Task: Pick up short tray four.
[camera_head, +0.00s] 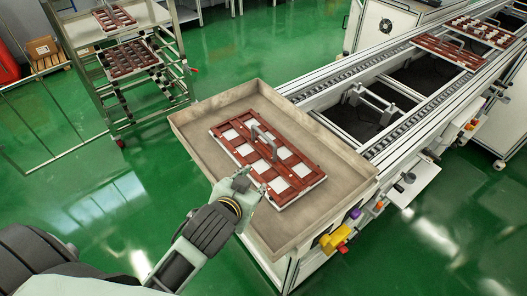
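A reddish-brown tray (295,187) with white square cells and a grey upright handle (264,141) lies flat in a beige shallow bin (195,150) at the conveyor's near end. No number is readable on it, so I cannot tell whether it is short tray four. My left gripper (252,179) is over the tray's near left edge, apart from the handle. Its fingers look spread and empty. It hides a bit of the tray's edge. My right gripper is not in view.
A wheeled rack (150,100) at the upper left holds brown trays (129,59). More trays (450,50) sit farther along the conveyor (345,85). A yellow and red switch (335,238) is on the conveyor's side. Green floor is clear left of the bin.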

